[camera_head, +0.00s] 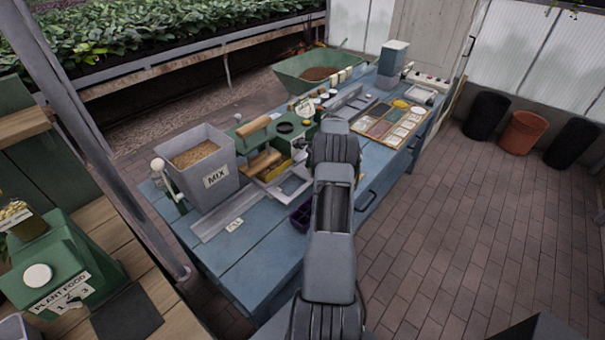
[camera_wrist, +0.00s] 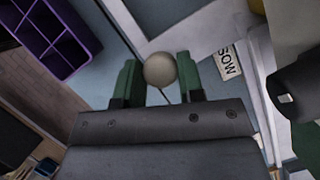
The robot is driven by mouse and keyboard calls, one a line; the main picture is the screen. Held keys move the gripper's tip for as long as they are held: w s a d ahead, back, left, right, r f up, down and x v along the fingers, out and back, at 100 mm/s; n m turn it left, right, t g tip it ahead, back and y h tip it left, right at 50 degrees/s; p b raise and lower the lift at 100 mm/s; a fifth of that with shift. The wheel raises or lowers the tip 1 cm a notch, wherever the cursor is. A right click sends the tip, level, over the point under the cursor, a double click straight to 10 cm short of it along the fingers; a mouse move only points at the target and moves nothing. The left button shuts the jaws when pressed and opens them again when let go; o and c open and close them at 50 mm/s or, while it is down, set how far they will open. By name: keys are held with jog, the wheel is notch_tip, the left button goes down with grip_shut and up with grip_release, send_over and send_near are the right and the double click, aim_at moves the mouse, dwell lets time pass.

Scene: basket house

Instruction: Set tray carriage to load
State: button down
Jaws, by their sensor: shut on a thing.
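My gripper (camera_wrist: 159,78) is shut on a round beige knob (camera_wrist: 160,68) on a thin stem, with one green finger on each side of it. A pale grey frame (camera_wrist: 185,28), which looks like the tray carriage, lies just beyond the knob in the wrist view. In the head view the frame (camera_head: 291,187) sits on the blue bench, in front of the green machine. How the stem joins the frame is unclear. A SOW label (camera_wrist: 228,64) is right of the knob. My arm hides the gripper and knob in the head view.
A purple cell tray (camera_wrist: 52,35) is at upper left in the wrist view, partly behind my arm in the head view (camera_head: 299,218). A grey MIX bin (camera_head: 199,165) stands left on the bench (camera_head: 232,258). Seed trays (camera_head: 393,125) lie toward the far end.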

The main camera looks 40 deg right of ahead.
jog(key=shift+w+d, duration=0.2)
jog(key=shift+d, duration=1.9)
jog(key=c, duration=0.8)
grip_release()
jog(key=shift+p+v, duration=2)
jog(key=shift+v, duration=1.75)
